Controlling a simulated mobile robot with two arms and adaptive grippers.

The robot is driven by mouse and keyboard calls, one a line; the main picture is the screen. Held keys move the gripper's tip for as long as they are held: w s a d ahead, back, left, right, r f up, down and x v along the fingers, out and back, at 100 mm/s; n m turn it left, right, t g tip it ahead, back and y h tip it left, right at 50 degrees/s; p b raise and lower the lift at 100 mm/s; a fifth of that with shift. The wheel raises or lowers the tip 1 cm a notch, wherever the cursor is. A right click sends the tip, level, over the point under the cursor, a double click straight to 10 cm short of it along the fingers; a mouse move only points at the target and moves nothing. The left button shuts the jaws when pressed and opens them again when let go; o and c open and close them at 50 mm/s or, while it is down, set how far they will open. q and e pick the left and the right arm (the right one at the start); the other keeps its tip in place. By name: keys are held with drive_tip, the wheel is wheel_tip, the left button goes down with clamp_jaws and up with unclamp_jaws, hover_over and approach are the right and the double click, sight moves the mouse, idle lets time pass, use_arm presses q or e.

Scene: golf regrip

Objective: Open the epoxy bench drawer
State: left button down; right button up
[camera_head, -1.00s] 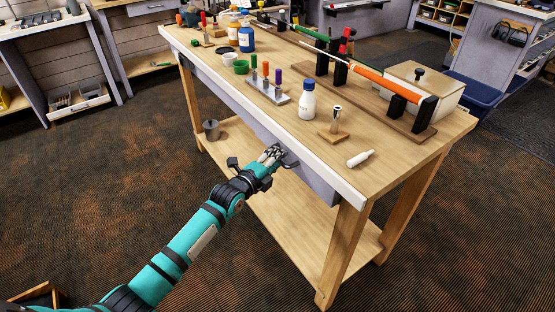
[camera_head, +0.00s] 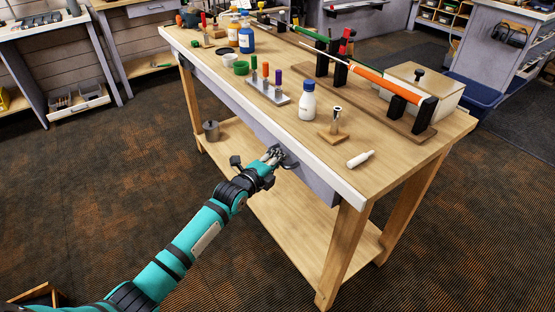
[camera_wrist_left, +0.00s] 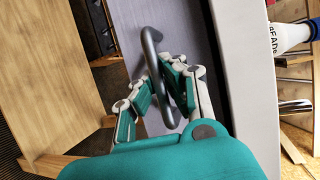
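The epoxy bench drawer has a grey front (camera_head: 312,182) below the white edge of the wooden bench top, and it looks closed. Its dark bar handle (camera_head: 289,159) sticks out from the front; it also shows in the left wrist view (camera_wrist_left: 149,42). My left gripper (camera_head: 273,154) is at the handle. In the left wrist view its fingers (camera_wrist_left: 160,75) lie on both sides of the bar, close against it, and appear shut on it. The exact contact is partly hidden by the fingers. My right gripper is in neither view.
The bench top (camera_head: 400,160) holds a white bottle (camera_head: 307,100), a white tube (camera_head: 360,158), a marker stand (camera_head: 267,90) and a golf club (camera_head: 385,82) in supports. A grey can (camera_head: 211,131) stands on the lower shelf (camera_head: 268,205). Floor in front is clear.

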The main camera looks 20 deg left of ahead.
use_arm(q)
drive_tip(key=shift+s+f, duration=0.1)
drive_tip(key=s+a+p, duration=0.7)
drive_tip(key=s+a, duration=0.5)
drive_tip(key=s, duration=0.3)
drive_tip(key=shift+s, duration=0.35)
drive_tip(key=shift+a+f, duration=0.1)
drive_tip(key=c, duration=1.4)
unclamp_jaws()
drive_tip(key=shift+w, duration=0.1)
drive_tip(key=v, duration=1.2)
